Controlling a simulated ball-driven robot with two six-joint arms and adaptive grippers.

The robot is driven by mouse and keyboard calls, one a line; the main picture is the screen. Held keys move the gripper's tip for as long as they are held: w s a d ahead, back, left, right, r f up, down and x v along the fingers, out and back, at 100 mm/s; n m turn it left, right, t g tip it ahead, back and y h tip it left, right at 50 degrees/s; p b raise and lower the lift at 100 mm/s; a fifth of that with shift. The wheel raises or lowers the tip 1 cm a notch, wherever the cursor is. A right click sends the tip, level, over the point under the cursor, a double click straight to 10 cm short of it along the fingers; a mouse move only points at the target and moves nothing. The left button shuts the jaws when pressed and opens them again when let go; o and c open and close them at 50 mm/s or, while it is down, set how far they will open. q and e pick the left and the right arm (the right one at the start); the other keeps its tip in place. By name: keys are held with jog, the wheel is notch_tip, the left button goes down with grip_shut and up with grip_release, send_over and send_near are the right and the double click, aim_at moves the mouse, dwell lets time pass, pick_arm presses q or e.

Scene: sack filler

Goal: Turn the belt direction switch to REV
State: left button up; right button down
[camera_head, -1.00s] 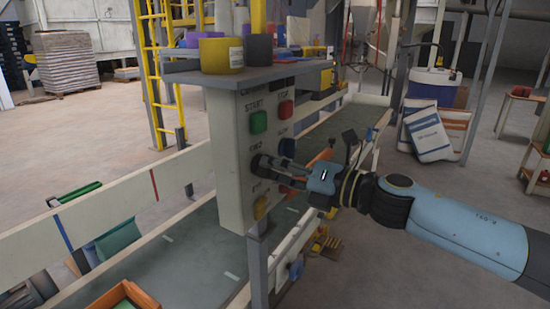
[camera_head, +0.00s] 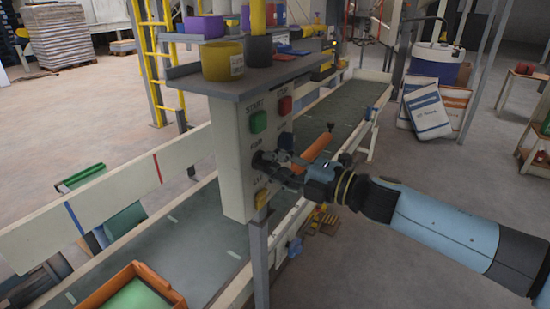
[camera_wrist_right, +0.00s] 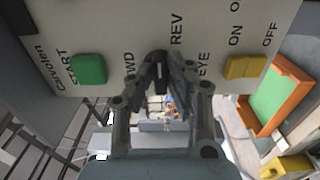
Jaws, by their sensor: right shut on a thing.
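The belt direction switch is a black knob (camera_wrist_right: 158,70) on the pale control panel (camera_head: 233,160), between the FWD and REV labels. My right gripper (camera_head: 268,160) reaches it from the right in the head view and is shut on it. In the right wrist view the fingertips of my right gripper (camera_wrist_right: 160,76) close on the knob from both sides. The fingers cover much of the knob, so I cannot tell exactly which label it points to. My left gripper is not in view.
A green START button (camera_head: 258,121) and a red button (camera_head: 285,106) sit above the switch; a yellow switch (camera_head: 262,198) sits below. A shelf (camera_head: 240,84) with tape rolls juts out over the panel. The conveyor belt (camera_head: 185,250) runs behind it.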

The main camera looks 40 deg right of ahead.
dwell(0.6)
jog(key=c, duration=1.3)
grip_release()
jog(key=v, duration=1.2)
